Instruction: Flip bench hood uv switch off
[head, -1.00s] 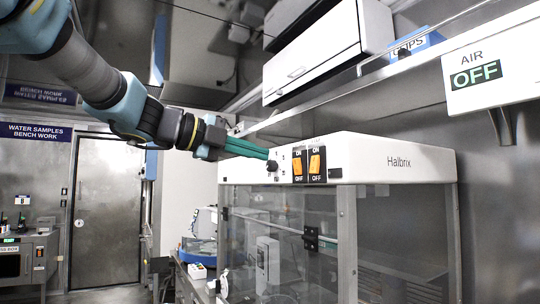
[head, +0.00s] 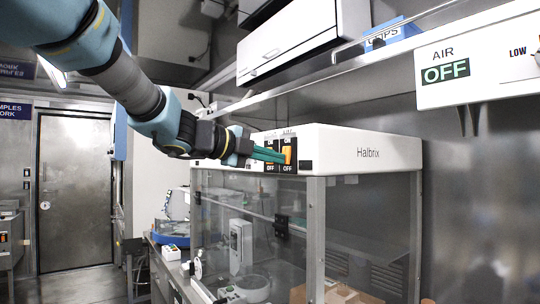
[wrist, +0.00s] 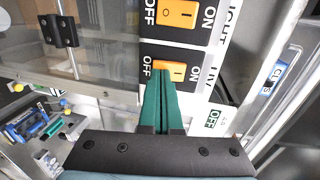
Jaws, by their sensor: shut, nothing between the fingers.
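The bench hood (head: 345,150) is a white-topped box marked Halbrix with clear panels below. Its front carries two orange rocker switches on black plates marked ON and OFF. The UV switch (head: 288,150) is the right one in the head view; it is the lower one in the wrist view (wrist: 175,72). The light switch (wrist: 177,13) sits beside it. My gripper (head: 283,157) is shut and empty. Its green fingertips (wrist: 162,77) are at the UV switch, overlapping its OFF side in the picture. I cannot tell whether they touch it. The rocker's tilt is partly hidden.
A shelf with a blue clips box (head: 390,33) runs above the hood. An air panel (head: 478,70) reading OFF is on the right wall. A hinge (wrist: 58,30) on the clear panel is near the switches. A metal door (head: 75,200) stands at the back left.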

